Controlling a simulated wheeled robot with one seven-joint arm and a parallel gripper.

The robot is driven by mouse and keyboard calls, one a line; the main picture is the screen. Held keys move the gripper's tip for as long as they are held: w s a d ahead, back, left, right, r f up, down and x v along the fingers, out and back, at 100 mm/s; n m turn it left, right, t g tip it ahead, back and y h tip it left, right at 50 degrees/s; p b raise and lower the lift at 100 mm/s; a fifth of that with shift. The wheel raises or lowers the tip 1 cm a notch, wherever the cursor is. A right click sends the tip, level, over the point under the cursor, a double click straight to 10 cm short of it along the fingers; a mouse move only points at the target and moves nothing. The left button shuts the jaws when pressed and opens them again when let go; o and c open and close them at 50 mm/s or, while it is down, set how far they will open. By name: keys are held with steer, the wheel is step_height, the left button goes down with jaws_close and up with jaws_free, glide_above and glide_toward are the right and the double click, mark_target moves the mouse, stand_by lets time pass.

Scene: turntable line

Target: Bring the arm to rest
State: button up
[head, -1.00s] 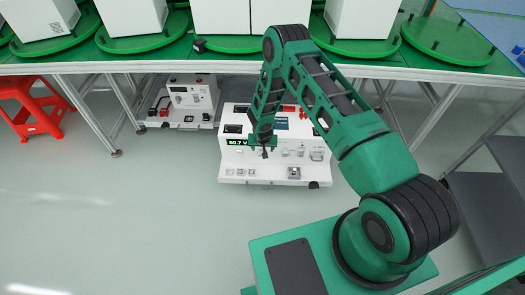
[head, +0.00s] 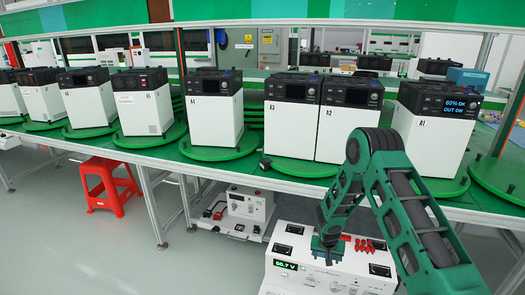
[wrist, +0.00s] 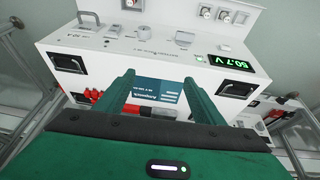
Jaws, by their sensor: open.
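My green arm reaches down from the right in the head view. My gripper (head: 325,248) is over the white test unit (head: 340,278), which has a lit voltage display (head: 286,265). In the wrist view my gripper (wrist: 160,78) points at the unit's panel (wrist: 120,50), with its two green fingers apart. I cannot tell whether the fingertips touch the unit. Red connectors (wrist: 112,97) lie by the left finger.
A long green line table (head: 265,180) carries several white power units, such as A2 (head: 345,125) and A1 (head: 428,125), on green turntables. A second white device (head: 246,212) is under it. A red stool (head: 108,185) stands left. The floor at lower left is clear.

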steer(key=s+d+r+g, duration=0.15)
steer(key=d+r, duration=0.25)
steer(key=r, duration=0.5)
steer(key=s+d+r+t, duration=0.1)
steer(key=s+d+r, duration=0.3)
steer(key=r, duration=0.5)
steer(key=s+d+r+m+g, duration=0.1)
steer(key=s+d+r, duration=0.2)
steer(key=s+r, duration=0.3)
steer(key=s+d+r+g, duration=0.1)
steer(key=s+d+r, duration=0.3)
steer(key=r, duration=0.4)
steer(key=s+d+r+m, duration=0.1)
steer(key=s+r, duration=0.4)
steer(key=s, duration=0.3)
steer(key=s+r, duration=0.4)
steer(key=s, duration=0.3)
steer(key=s+a+r+g+y, duration=0.1)
steer(key=s+a+r+y, duration=0.1)
steer(key=s, duration=1.5)
steer(key=shift+s+a+r+m, duration=0.25)
steer(key=shift+a+r+m, duration=0.05)
steer(key=shift+a+r, duration=0.35)
steer(key=shift+w+f+g, duration=0.2)
steer(key=shift+w+g, duration=0.05)
steer(key=shift+w, duration=0.4)
